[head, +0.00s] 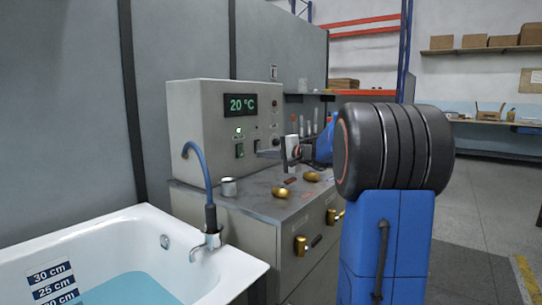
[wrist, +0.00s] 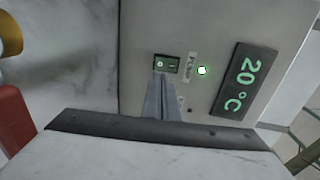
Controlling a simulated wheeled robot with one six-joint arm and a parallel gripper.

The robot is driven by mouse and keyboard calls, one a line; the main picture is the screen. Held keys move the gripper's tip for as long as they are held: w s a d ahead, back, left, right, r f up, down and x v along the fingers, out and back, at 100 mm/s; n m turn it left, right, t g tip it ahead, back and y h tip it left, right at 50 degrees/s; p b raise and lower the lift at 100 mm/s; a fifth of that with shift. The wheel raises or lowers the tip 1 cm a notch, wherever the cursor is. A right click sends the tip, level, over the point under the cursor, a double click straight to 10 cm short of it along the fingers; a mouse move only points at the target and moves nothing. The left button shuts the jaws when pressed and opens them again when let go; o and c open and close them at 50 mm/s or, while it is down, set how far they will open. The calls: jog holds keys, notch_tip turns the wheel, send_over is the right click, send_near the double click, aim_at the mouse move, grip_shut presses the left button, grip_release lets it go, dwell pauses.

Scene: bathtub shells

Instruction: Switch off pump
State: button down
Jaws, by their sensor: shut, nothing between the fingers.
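The pump switch (head: 239,150) is a small dark green rocker on the front of a grey control box (head: 190,120), below a lit green lamp (head: 238,131). In the wrist view the box appears turned sideways, with the switch (wrist: 172,66), a "Pump" label beside it and the glowing lamp (wrist: 203,70). My gripper (head: 262,153) is shut and empty, in front of the box and close to the switch. In the wrist view the closed fingertips (wrist: 160,78) overlap the edge of the switch. I cannot tell whether they touch it.
A display (head: 240,103) reads 20 °C above the lamp. A metal cup (head: 228,187) and brass knobs (head: 282,193) are on the cabinet top (head: 255,200) below. A bathtub (head: 225,270) with blue water and a tap (head: 208,240) stands at the left.

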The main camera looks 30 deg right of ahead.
aim_at(242, 154)
jog(key=x, duration=0.8)
jog(key=shift+w+a+f, duration=0.1)
jog(key=shift+w, duration=0.1)
jog(key=shift+s, duration=0.1)
jog(key=v, duration=1.7)
jog(key=shift+s, duration=0.2)
